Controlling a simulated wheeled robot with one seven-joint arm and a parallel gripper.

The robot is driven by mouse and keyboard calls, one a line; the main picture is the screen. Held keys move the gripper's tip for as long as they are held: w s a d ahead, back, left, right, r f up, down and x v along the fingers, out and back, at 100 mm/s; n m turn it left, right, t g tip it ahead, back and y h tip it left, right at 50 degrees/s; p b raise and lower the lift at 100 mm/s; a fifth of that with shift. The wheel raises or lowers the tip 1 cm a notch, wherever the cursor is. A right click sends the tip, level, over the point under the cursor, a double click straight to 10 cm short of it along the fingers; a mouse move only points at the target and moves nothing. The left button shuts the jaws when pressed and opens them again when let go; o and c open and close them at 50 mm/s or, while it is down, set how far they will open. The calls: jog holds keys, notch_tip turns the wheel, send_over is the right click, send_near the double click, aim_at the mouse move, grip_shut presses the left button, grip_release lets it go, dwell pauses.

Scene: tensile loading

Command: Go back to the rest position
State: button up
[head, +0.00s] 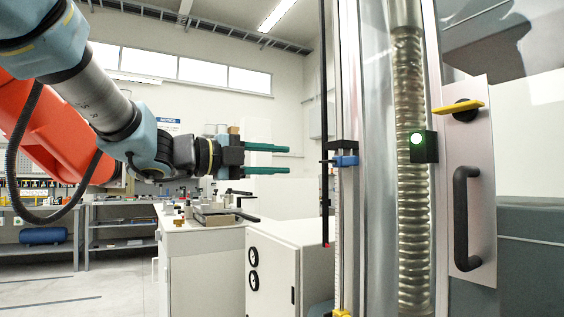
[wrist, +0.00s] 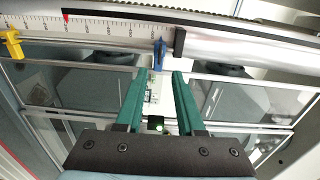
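My gripper (head: 268,158) is at the end of my arm, raised in the middle of the head view and pointing right toward the tensile machine. Its two green fingers are apart with nothing between them, and they also show open in the wrist view (wrist: 158,78). The tensile machine's clear front (head: 376,200) stands to the right of the fingertips, with a visible gap. In the wrist view a ruler scale (wrist: 110,28) and a blue clip (wrist: 159,54) on a rail lie beyond the fingertips.
A white cabinet (head: 290,262) and a workbench with tools (head: 205,228) stand below my arm. Shelves (head: 120,222) are at the back left. Open floor shows at lower left.

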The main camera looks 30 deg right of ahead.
dwell(0.3)
jog(key=w+a+f+n+t+y+p, duration=0.1)
jog(key=w+a+f+n+t+y, duration=0.15)
jog(key=w+n+t, duration=0.35)
jog(key=w+a+f+n+t+y+p, duration=0.1)
jog(key=w+a+f+n+t, duration=0.15)
jog(key=w+a+n, duration=0.35)
jog(key=w+a+f+n+t+y+p, duration=0.3)
jog(key=w+a+f+n+y, duration=0.5)
jog(key=a+f+n, duration=0.3)
jog(key=s+a+f+n+g+y+p, duration=0.1)
jog(key=s+a+f+n+g+y, duration=0.3)
jog(key=a+f, duration=0.65)
jog(key=s+a+f+n+g+y+p, duration=0.1)
jog(key=s+a+f+n+g, duration=0.1)
jog(key=s, duration=0.4)
jog(key=s+a+f+n+g+y+p, duration=0.1)
jog(key=s+a+f+n+g, duration=0.2)
jog(key=s+a+n, duration=0.2)
jog(key=shift+s+a+f+n, duration=0.3)
jog(key=shift+s+n, duration=0.3)
jog(key=shift+s, duration=0.4)
